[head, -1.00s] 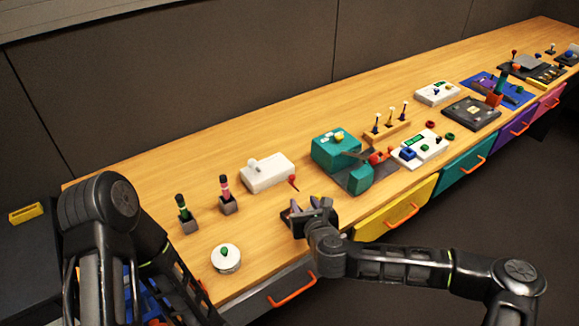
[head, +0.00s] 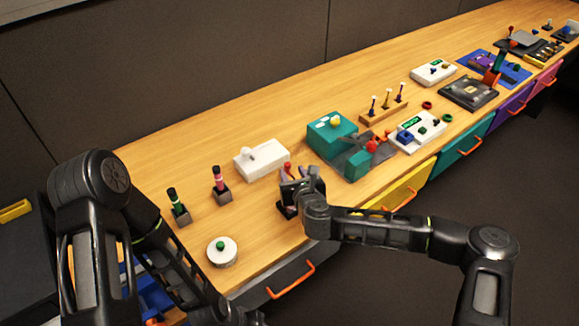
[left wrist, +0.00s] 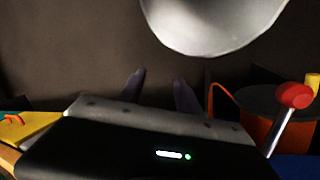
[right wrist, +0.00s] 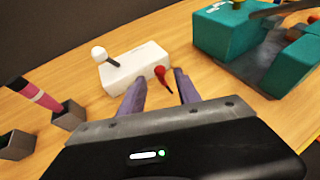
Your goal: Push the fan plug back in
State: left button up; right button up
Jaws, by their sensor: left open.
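I cannot tell for certain which item is the fan plug. A small red-tipped piece (right wrist: 161,73) stands in front of the white box (right wrist: 138,68), seen between and beyond my right fingers in the right wrist view; its lower end is hidden. My right gripper (right wrist: 158,90) is open, with its fingers apart and nothing between them. In the head view the right gripper (head: 300,178) is low over the near table edge, beside the red tip (head: 287,166). My left gripper (left wrist: 160,82) is open and empty in the left wrist view.
A teal machine (head: 330,132) stands right of the white box (head: 262,158). Green (head: 174,198) and pink (head: 218,180) sticks stand in grey holders at left. A round white button unit (head: 222,251) is near the front edge. A red-knobbed lever (left wrist: 293,96) is beside my left gripper.

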aim_at(289, 165)
jog(key=shift+p+x, duration=0.3)
jog(key=shift+x, duration=1.85)
jog(key=shift+c, duration=0.6)
grip_shut()
